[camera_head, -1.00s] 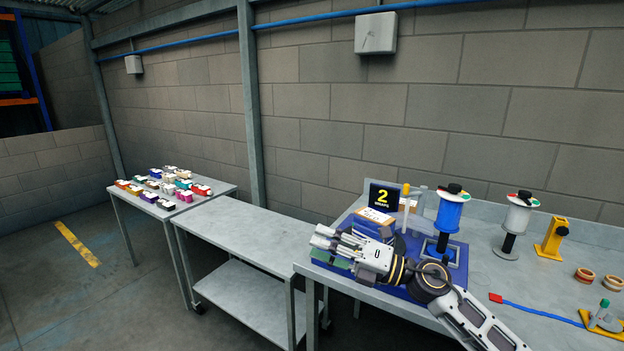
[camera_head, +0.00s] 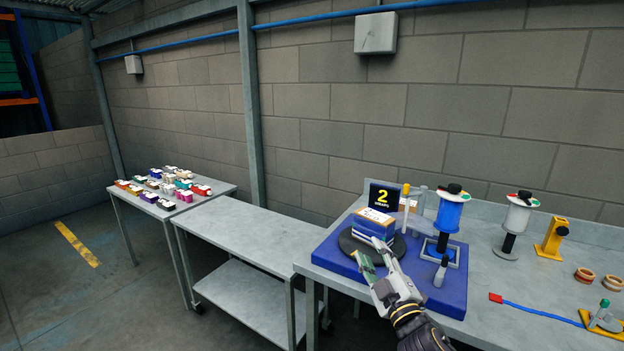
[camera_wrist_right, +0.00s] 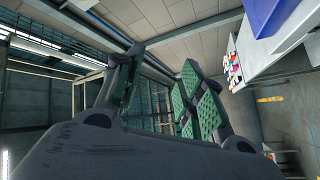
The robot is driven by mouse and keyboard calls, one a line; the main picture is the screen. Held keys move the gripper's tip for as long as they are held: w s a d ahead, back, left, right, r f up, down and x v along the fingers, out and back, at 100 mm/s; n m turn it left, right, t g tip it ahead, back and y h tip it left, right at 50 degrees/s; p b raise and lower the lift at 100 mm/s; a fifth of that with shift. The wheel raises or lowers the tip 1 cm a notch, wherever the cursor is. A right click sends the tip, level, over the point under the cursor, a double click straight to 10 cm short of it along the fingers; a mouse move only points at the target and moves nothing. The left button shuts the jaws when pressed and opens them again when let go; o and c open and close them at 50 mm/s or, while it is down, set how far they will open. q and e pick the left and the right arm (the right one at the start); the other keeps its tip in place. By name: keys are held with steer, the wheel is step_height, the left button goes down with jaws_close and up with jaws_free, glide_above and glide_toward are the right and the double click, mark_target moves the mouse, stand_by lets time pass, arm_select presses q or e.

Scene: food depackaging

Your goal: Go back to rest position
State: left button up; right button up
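My right gripper (camera_head: 377,262) is at the front edge of the wrapping station, just in front of the dark round turntable. It also shows in the right wrist view (camera_wrist_right: 160,92), where its two green-padded fingers stand apart with nothing between them. A blue and white box stack (camera_head: 373,226) sits on the turntable (camera_head: 350,245), apart from the gripper as far as I can tell. The gripper hides part of the turntable's front. My left gripper is not in view.
The blue base (camera_head: 450,292) carries a blue film roll (camera_head: 448,212) and posts behind the gripper. A white roll (camera_head: 517,216) and a yellow stand (camera_head: 552,238) are further right. The middle table (camera_head: 240,232) is bare; small boxes (camera_head: 165,187) crowd the far left table.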

steer(key=s+d+f+m+g+h, duration=0.3)
steer(key=s+d+f+m+g, duration=0.1)
steer(key=f, duration=0.5)
steer(key=s+d+f+m+g+h, duration=0.3)
steer(key=s+f+m+g, duration=0.15)
steer(key=f, duration=0.45)
steer(key=s+f+m+g+y, duration=0.1)
steer(key=s+f+g, duration=0.4)
steer(key=s, duration=0.5)
steer(key=s+f+m+g, duration=0.2)
steer(key=s+f+g, duration=0.1)
steer(key=s+f, duration=0.5)
steer(key=s+f+g, duration=0.1)
steer(key=s+f, duration=0.1)
steer(key=f, duration=1.4)
steer(key=s+f, duration=0.2)
steer(key=f, duration=1.4)
steer(key=s+d+f, duration=0.2)
steer(key=s+f, duration=0.7)
steer(key=s, duration=0.2)
steer(key=s+d+f+g, duration=0.1)
steer(key=s+d+f, duration=0.1)
steer(key=s+f, duration=0.8)
steer(key=shift+s+d+n, duration=0.2)
steer(key=shift+s+n, duration=0.25)
steer(key=shift+s, duration=0.15)
